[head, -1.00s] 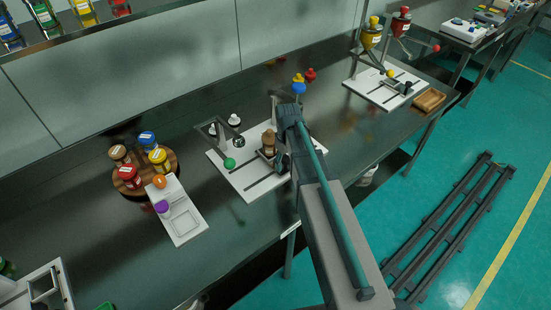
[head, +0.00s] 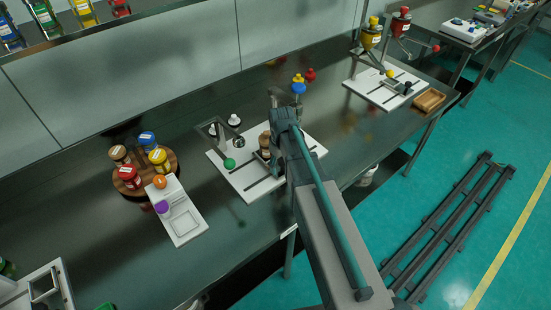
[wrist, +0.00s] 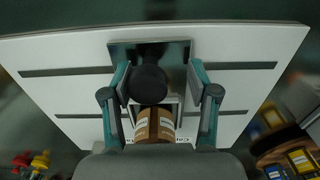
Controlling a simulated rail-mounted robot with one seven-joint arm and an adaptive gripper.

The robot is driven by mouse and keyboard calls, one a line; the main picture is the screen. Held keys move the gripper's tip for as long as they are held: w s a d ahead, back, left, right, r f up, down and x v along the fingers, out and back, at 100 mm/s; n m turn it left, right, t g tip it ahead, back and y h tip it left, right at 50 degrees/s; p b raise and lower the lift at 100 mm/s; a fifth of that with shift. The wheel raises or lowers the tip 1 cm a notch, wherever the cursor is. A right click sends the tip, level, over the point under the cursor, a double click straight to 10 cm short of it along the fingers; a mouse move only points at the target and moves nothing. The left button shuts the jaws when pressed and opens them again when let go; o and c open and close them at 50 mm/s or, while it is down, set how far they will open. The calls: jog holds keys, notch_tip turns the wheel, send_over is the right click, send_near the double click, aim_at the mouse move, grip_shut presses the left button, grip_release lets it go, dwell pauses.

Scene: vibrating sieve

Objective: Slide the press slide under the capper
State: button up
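The press slide (wrist: 178,104) sits on the white capper board (head: 243,182) and carries a brown jar (head: 264,141), which also shows in the wrist view (wrist: 156,125). A round black knob (wrist: 149,84) stands beside the jar. The capper (head: 238,140), a bent metal arm with a dark head and a green ball (head: 229,162), stands left of the jar in the head view. My gripper (wrist: 160,78) is over the slide, its fingers wide apart on either side of the knob. Whether a finger touches the slide is unclear.
A round wooden rack (head: 169,174) of colored jars and a white tray (head: 185,222) with orange and purple pieces stand to the left. Another white board (head: 372,88) with funnels stands to the right.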

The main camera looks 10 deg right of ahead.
jog(key=shift+s+a+p, duration=0.1)
jog(key=shift+s+a, duration=0.8)
jog(key=shift+a, duration=0.75)
jog(key=shift+s+a+p, duration=0.15)
jog(key=shift+s+a, duration=0.75)
jog(key=shift+a, duration=0.7)
jog(key=shift+s+a+p, duration=0.1)
jog(key=shift+s+a, duration=0.8)
jog(key=shift+a, duration=0.75)
jog(key=o, duration=0.8)
jog(key=shift+r, duration=0.1)
notch_tip(320, 180, up, 9)
jog(key=p, duration=0.6)
